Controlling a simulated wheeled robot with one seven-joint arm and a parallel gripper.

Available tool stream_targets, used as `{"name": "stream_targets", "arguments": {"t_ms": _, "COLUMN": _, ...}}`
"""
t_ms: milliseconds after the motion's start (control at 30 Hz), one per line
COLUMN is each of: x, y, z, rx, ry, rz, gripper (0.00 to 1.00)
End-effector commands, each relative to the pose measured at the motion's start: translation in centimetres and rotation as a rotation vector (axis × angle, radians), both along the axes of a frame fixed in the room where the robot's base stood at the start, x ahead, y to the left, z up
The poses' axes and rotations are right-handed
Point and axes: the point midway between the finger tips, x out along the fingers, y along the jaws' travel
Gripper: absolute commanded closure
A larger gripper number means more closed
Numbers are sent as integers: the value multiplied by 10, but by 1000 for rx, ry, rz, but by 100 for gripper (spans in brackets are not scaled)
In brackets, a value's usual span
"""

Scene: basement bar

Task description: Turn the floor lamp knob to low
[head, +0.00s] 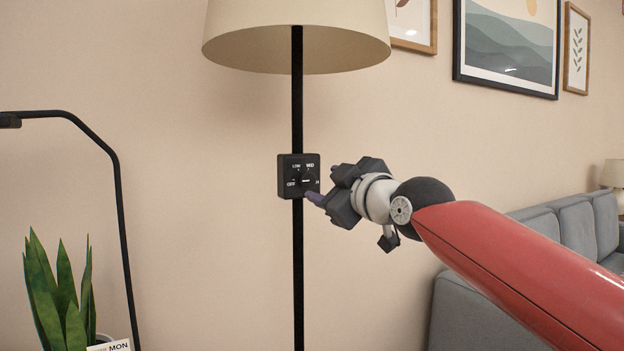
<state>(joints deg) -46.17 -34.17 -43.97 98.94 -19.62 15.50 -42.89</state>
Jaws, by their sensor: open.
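The floor lamp has a cream shade (297,40) on a thin black pole (298,260). A square black control box (285,163) sits on the pole, with white labels: LOW and MED above, OFF at lower left and H at lower right, partly cut off. The small dark knob (308,180) is on the box's right half; a short white mark on it lies about level, but I cannot tell which end points. My gripper (318,187) comes from the right, open, its fingertips close to the knob and the box's right edge. I cannot tell whether they touch.
A black curved stand (118,190) and a potted plant (62,300) with a small card (110,345) are at the left. A grey sofa (560,225) stands at the right. Framed pictures (507,40) hang on the wall. The wall left of the box is bare.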

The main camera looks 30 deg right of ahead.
Motion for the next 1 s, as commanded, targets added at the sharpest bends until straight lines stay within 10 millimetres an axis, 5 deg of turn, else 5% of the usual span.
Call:
{"name": "stream_targets", "arguments": {"t_ms": 300, "x": 48, "y": 4, "z": 0, "rx": 2, "ry": 4, "rz": 3, "gripper": 48}}
{"name": "stream_targets", "arguments": {"t_ms": 733, "x": 59, "y": 3, "z": -1, "rx": 2, "ry": 4, "rz": 1, "gripper": 48}}
{"name": "stream_targets", "arguments": {"t_ms": 1000, "x": 58, "y": 3, "z": -1, "rx": 3, "ry": 4, "rz": 2, "gripper": 82}}
